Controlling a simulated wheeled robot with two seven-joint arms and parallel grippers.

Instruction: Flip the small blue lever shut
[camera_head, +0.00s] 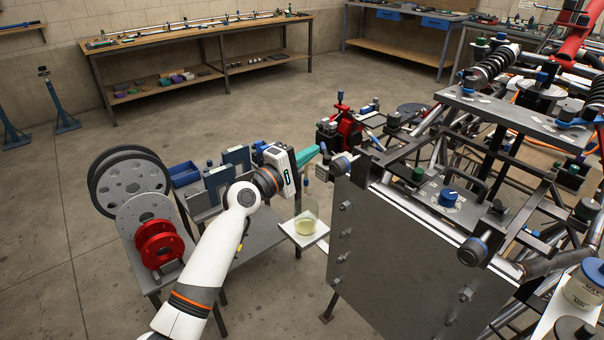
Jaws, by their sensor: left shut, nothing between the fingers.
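My left gripper (318,150) comes in from the left on a white arm, its teal fingers together and pointing right. Its fingertips are close to a small blue part (324,149) at the left end of a grey cylindrical fitting (341,164) on the chassis. This blue part may be the small blue lever. I cannot tell whether the fingers touch it, nor its exact angle. My right gripper is not in view.
The tube chassis (430,235) with its large grey side panel fills the right. A small shelf with a jar (305,224) stands below the gripper. A side stand holds black wheels (130,180) and red discs (158,243). The floor behind is open.

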